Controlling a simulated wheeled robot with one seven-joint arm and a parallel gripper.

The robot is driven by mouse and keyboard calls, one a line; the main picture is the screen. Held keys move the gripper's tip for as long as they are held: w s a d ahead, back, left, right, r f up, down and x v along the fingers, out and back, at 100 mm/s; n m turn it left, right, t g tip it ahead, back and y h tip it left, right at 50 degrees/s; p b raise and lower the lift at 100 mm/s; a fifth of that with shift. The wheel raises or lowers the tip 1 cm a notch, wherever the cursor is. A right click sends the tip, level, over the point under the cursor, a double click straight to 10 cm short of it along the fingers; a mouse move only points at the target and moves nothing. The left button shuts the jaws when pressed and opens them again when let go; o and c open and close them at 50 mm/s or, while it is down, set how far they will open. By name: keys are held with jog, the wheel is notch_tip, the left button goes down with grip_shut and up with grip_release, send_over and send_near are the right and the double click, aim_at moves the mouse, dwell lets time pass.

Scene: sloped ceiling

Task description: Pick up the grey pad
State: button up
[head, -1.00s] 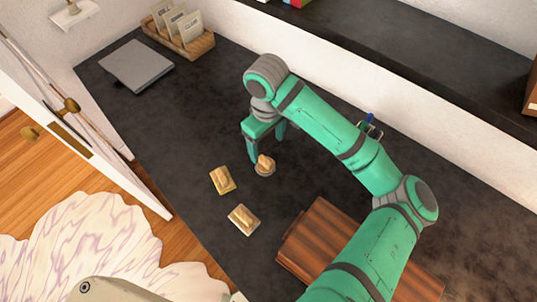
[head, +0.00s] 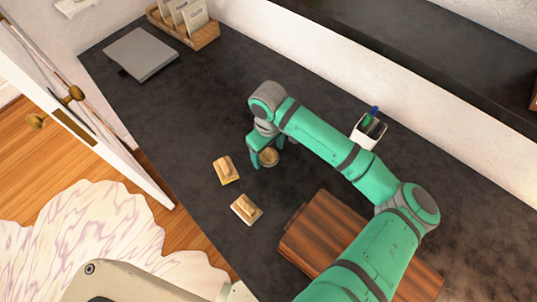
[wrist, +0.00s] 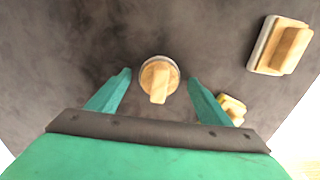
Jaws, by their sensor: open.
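A round pad with a greyish rim and a wooden grip (head: 269,157) lies on the dark counter. It also shows in the wrist view (wrist: 157,79), between my gripper's fingers. My gripper (head: 267,150) is open, its fingers on either side of this round pad, with gaps to both fingers in the wrist view (wrist: 159,76). I cannot tell the exact height of the fingertips above the counter. A rectangular pad with a pale grey-white base (head: 246,209) lies farther off, at upper right in the wrist view (wrist: 278,46).
A yellow-based pad (head: 226,170) lies nearby, partly hidden by a finger in the wrist view (wrist: 232,107). A wooden box (head: 325,240) lies beneath my arm. A white pen cup (head: 368,131) stands near the wall. A grey slab (head: 141,54) and card rack (head: 197,36) are at the back left.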

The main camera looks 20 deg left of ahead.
aim_at(267, 152)
jog(key=c, duration=1.1)
jog(key=shift+c, duration=0.3)
jog(key=shift+r, duration=0.1)
jog(key=shift+r, duration=0.5)
jog(key=r, duration=0.2)
jog(key=shift+s+a+r, duration=0.1)
jog(key=shift+s+r, duration=0.1)
jog(key=shift+r, duration=0.1)
jog(key=s+a+r, duration=0.3)
jog(key=s+r, duration=0.6)
jog(key=s, duration=0.4)
jog(key=shift+s+r, duration=0.15)
jog(key=shift+o, duration=0.6)
